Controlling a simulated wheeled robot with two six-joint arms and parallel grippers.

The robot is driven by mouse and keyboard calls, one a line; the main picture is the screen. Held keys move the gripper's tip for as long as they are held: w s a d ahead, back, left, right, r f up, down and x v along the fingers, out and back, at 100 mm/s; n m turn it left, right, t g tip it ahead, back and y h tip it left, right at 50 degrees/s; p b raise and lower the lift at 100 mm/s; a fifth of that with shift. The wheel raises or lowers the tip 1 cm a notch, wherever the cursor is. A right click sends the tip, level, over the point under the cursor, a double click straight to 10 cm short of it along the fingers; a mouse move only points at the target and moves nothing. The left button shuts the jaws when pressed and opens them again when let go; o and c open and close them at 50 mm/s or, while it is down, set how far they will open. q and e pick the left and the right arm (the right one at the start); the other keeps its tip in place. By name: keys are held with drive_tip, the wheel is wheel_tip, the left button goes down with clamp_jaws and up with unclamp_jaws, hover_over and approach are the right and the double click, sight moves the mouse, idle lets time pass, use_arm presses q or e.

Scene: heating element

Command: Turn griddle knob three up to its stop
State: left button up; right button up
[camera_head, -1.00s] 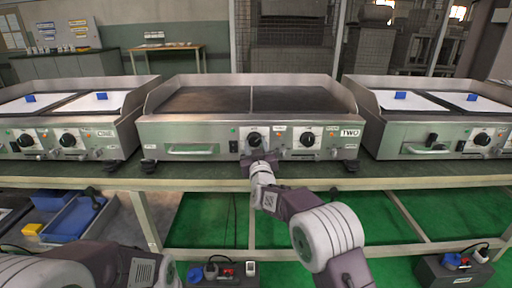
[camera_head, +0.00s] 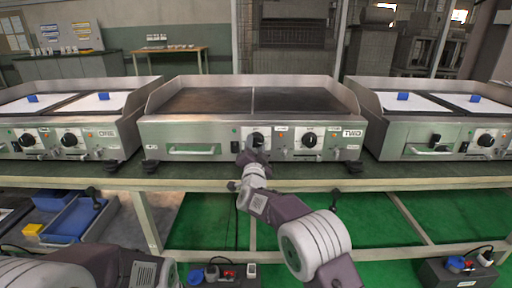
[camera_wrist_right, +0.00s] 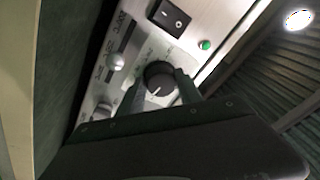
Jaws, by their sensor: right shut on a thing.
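The griddle marked TWO (camera_head: 190,132) stands in the middle of the bench in the head view. Its front carries two black knobs: a left knob (camera_head: 258,136) and a right knob (camera_head: 309,139). My right gripper (camera_head: 252,148) is at the left knob and partly covers it. In the right wrist view the knob (camera_wrist_right: 158,76) sits between the two fingers of my right gripper (camera_wrist_right: 164,88), which is shut on it. A pale pointer line shows on the knob's face. My left arm shows at the lower left, but its gripper is out of view.
In the wrist view, a black rocker switch (camera_wrist_right: 169,17) and a green lamp (camera_wrist_right: 204,45) sit beside the knob. Griddles with white plates stand at left (camera_head: 103,134) and right (camera_head: 400,133). The bench's front edge (camera_head: 300,182) runs below the panel.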

drive_tip(key=m+h, duration=0.1)
drive_tip(key=m, duration=0.5)
drive_tip(key=shift+a, duration=0.2)
drive_tip(key=m+g+h, duration=0.1)
drive_tip(key=m, duration=0.5)
drive_tip(key=shift+r, duration=0.15)
drive_tip(key=m+g+b, duration=0.1)
drive_tip(key=m, duration=0.4)
drive_tip(key=shift+r+m, duration=0.15)
drive_tip(key=shift+m, duration=0.25)
drive_tip(key=m, duration=0.5)
drive_tip(key=shift+d+r+g+y+b, duration=0.1)
drive_tip(key=shift+r+g+y+b, duration=0.05)
drive_tip(key=shift+g+y+b, duration=0.2)
drive_tip(key=shift+m, duration=0.3)
drive_tip(key=o, duration=1.4)
drive_tip(key=shift+c, duration=0.2)
